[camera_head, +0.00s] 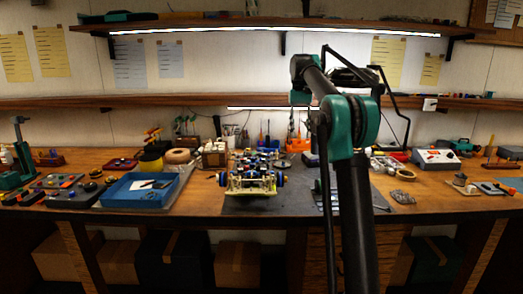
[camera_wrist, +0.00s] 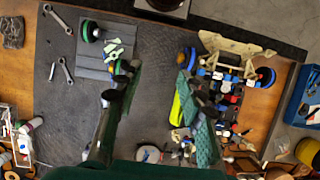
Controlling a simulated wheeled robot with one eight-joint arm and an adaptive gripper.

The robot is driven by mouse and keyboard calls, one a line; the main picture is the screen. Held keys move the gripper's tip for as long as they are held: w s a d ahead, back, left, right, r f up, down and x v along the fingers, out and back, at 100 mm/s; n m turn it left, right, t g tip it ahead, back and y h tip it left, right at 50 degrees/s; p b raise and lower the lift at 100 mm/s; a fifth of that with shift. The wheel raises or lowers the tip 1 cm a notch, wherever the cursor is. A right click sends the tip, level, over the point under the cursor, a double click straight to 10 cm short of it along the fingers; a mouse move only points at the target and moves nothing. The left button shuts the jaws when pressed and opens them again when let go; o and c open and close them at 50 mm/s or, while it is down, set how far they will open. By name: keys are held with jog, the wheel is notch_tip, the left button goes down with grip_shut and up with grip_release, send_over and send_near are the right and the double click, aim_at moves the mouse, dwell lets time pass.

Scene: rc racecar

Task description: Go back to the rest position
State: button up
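The RC racecar (camera_head: 250,172), with its pale chassis and blue-rimmed wheels, sits on the dark mat (camera_head: 285,204) in the middle of the workbench. In the wrist view the racecar (camera_wrist: 232,82) shows on the right, behind and beside my right finger. My gripper (camera_wrist: 156,80) has its two green fingers spread wide, with only the dark mat seen between them. It is open and holds nothing. In the head view my arm rises in front of the bench and bends near the shelf; the gripper itself cannot be made out there.
A grey ribbed tray (camera_wrist: 92,52) with small parts lies on the mat, and wrenches (camera_wrist: 60,70) lie to its left. A blue bin (camera_head: 135,198) stands left of the racecar. Shelves (camera_head: 200,100) with lamps run above the bench. Cardboard boxes (camera_head: 238,266) stand beneath it.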

jog(key=s+d+f+t, duration=0.2)
jog(key=s+f+t, duration=0.2)
jog(key=s+f, duration=1.3)
jog(key=s+d+f+t, duration=0.2)
jog(key=s+f+t, duration=0.2)
jog(key=s+f, duration=1.4)
jog(key=shift+s+f+t, duration=0.15)
jog(key=shift+s+t, duration=0.05)
jog(key=shift+t, duration=0.1)
jog(key=shift+d, duration=0.1)
